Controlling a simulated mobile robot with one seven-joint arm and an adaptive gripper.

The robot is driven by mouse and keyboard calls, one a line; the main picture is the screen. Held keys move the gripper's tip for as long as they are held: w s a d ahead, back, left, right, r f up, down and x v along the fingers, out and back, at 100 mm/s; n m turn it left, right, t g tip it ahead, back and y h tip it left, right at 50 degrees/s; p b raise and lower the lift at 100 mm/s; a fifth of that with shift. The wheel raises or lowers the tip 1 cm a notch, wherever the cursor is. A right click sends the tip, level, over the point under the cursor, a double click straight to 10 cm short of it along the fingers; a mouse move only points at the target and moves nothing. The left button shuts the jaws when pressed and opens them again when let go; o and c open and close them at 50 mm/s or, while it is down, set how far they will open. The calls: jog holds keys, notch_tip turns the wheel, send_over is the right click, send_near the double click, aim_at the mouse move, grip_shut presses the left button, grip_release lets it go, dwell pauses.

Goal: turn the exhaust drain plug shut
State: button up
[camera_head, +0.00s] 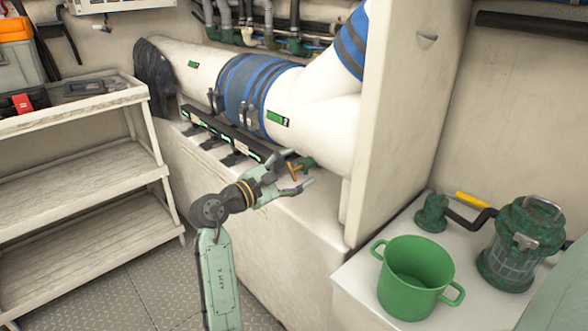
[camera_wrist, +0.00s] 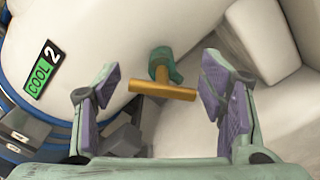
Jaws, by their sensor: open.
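The exhaust drain plug shows in the wrist view as a green body with a brass T-handle (camera_wrist: 162,89). It sits at the underside of the white exhaust pipe (camera_wrist: 105,40). In the head view the brass handle (camera_head: 295,171) is small and partly hidden by my gripper (camera_head: 298,169). My gripper is open and empty. In the wrist view its purple-padded fingers (camera_wrist: 158,92) stand left and right of the handle, apart from it. The handle's bar lies nearly level across the gap, its right end close to the right finger.
The white pipe with blue bands (camera_head: 255,85) runs above the ledge (camera_head: 285,225). A white upright panel (camera_head: 400,110) stands right of my gripper. Shelves (camera_head: 75,185) stand at left.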

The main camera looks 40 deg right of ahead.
jog(key=shift+c, duration=0.3)
jog(key=shift+r, duration=0.1)
jog(key=c, duration=1)
jog(key=shift+o, duration=0.2)
